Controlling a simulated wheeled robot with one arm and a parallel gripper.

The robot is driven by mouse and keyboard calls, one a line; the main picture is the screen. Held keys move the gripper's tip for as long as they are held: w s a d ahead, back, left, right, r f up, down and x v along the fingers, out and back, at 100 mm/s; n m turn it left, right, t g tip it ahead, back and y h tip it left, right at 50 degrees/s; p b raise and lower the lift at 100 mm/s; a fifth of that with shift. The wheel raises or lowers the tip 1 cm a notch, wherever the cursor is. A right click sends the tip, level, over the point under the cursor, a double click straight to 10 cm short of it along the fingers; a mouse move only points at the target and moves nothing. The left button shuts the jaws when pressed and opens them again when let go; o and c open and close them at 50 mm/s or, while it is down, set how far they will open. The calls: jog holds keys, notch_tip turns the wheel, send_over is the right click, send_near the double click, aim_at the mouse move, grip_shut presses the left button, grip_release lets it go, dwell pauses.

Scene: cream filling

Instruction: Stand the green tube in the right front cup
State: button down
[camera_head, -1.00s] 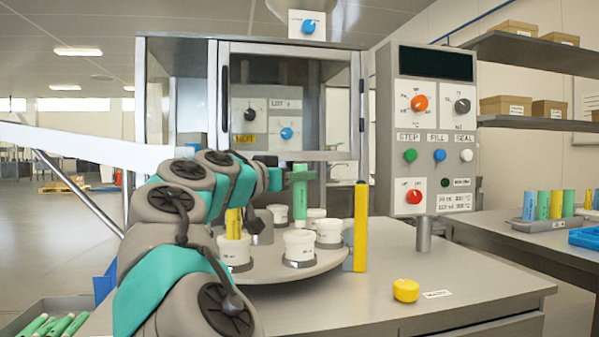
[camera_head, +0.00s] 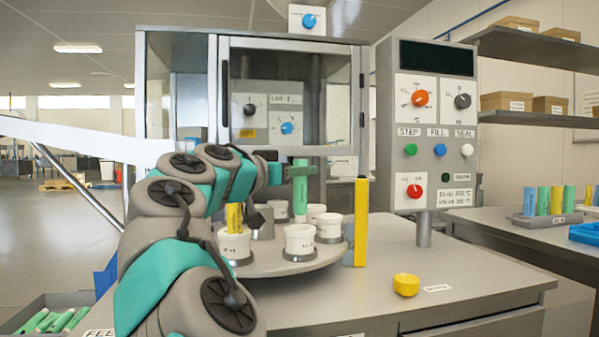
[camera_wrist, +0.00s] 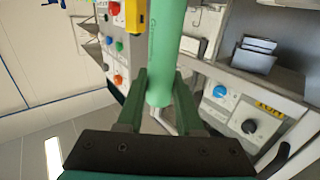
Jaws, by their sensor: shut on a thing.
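The green tube (camera_head: 300,198) is upright in my gripper (camera_head: 299,170), which is shut on its upper part. In the wrist view the tube (camera_wrist: 165,50) runs between the two fingers (camera_wrist: 160,98). The right front cup (camera_head: 300,240) is white and stands on the round turntable (camera_head: 275,270). The tube's lower end shows right above this cup's rim in the head view. I cannot tell whether it is over the opening or behind it. The cup is not clearly seen in the wrist view.
A left front cup (camera_head: 235,246) holds a yellow tube (camera_head: 234,217). Other white cups (camera_head: 329,227) stand to the right and behind. A yellow post (camera_head: 361,222) rises at the turntable's right edge. A yellow knob (camera_head: 406,285) lies on the open tabletop. A glazed cabinet (camera_head: 290,48) stands behind.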

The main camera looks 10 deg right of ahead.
aim_at(295, 191)
jog(key=shift+f, duration=0.2)
jog(key=shift+f+b, duration=1.9)
jog(key=shift+b, duration=0.2)
jog(key=shift+c, duration=2.4)
grip_release()
jog(key=shift+a, duration=0.15)
jog(key=v, duration=0.7)
jog(key=shift+s+a+b, duration=0.2)
jog(key=shift+s+b, duration=0.05)
jog(key=shift+b, duration=0.1)
